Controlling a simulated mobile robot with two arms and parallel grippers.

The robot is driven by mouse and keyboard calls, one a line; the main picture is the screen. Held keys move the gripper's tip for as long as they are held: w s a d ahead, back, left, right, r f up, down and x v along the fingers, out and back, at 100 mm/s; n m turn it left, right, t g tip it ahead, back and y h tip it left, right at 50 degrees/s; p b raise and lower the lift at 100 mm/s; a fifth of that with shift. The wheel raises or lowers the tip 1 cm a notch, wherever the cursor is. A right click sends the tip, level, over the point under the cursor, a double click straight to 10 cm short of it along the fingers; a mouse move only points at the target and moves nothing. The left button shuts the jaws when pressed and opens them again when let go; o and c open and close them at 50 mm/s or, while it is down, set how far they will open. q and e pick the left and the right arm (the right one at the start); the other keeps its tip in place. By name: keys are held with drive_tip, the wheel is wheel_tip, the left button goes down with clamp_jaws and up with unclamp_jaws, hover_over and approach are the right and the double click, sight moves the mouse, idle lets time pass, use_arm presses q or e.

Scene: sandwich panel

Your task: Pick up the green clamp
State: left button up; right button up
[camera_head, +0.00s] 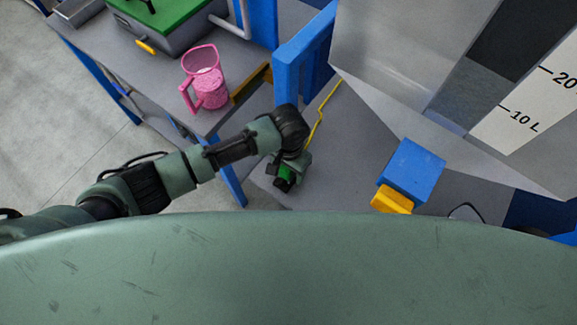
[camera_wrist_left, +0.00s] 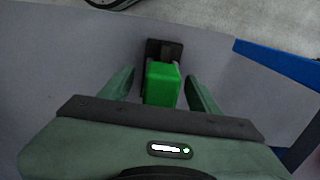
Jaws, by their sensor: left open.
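The green clamp (camera_head: 284,177) is on the grey table below my left gripper (camera_head: 291,172) in the head view, partly covered by the gripper and wrist. In the left wrist view the clamp (camera_wrist_left: 162,84) shows a green block with a dark end. It lies between the two fingers of my left gripper (camera_wrist_left: 161,88), with a visible gap on each side. The left gripper is open. Whether the fingers are at the clamp's height is hard to tell. My right gripper is not in view.
A blue block with a yellow part (camera_head: 411,172) is right of the gripper. A large grey container with litre marks (camera_head: 510,120) stands at the right. A pink jug (camera_head: 203,82) is on the left table. A blue post (camera_head: 288,80) rises behind, near a yellow cord (camera_head: 318,122).

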use_arm(q)
clamp_jaws()
idle(0.3)
wheel_tip(320, 180, up, 20)
idle(0.4)
